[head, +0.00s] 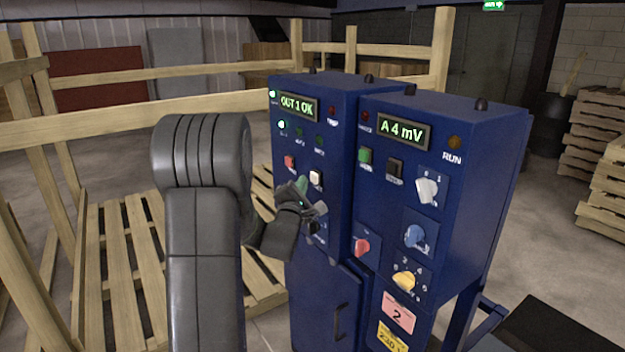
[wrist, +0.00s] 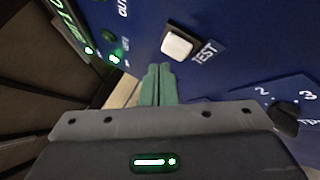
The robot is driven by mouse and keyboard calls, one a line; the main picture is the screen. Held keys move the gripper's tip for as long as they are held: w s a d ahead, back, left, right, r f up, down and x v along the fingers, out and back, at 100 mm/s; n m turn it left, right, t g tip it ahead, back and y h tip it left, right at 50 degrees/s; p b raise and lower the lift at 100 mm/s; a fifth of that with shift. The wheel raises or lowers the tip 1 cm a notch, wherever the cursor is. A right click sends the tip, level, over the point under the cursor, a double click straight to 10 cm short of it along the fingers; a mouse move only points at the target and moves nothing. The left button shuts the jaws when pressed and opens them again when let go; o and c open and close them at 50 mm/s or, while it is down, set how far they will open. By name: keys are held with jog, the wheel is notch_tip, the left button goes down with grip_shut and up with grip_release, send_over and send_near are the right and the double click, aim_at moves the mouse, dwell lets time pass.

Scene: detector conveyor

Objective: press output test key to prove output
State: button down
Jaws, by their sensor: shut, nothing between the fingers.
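The output test key is a white square push button (wrist: 176,46) labelled TEST on the blue left cabinet. It also shows in the head view (head: 316,178). My gripper (wrist: 157,72) is shut and empty, its green fingertips just below and left of the white key in the wrist view. The fingertips look apart from the key, though the exact gap is hard to tell. In the head view my gripper (head: 301,186) is in front of the left cabinet's panel, and my arm hides part of it. The left display (head: 299,107) reads "OUT 1 OK".
A red button (head: 290,162) sits left of the white key, and a rotary selector (wrist: 286,113) lies below it. The right cabinet (head: 468,150) has a display (head: 403,131) reading "A 4 mV" and several knobs. Wooden rails and pallets (head: 120,240) stand left.

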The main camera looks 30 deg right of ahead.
jog(key=shift+d, duration=0.1)
dwell(0.7)
jog(key=shift+d+b, duration=0.3)
jog(key=shift+b, duration=0.05)
jog(key=shift+d, duration=0.5)
dwell(0.6)
jog(key=shift+a+b, duration=0.2)
jog(key=shift+b, duration=0.1)
jog(key=shift+a, duration=0.7)
jog(key=shift+s+a+b, duration=0.15)
jog(key=shift+a+b, duration=0.1)
jog(key=shift+a, duration=1)
jog(key=shift+s+a+b, duration=0.1)
jog(key=shift+a+b, duration=0.1)
jog(key=shift+a, duration=1.05)
jog(key=shift+d, duration=0.15)
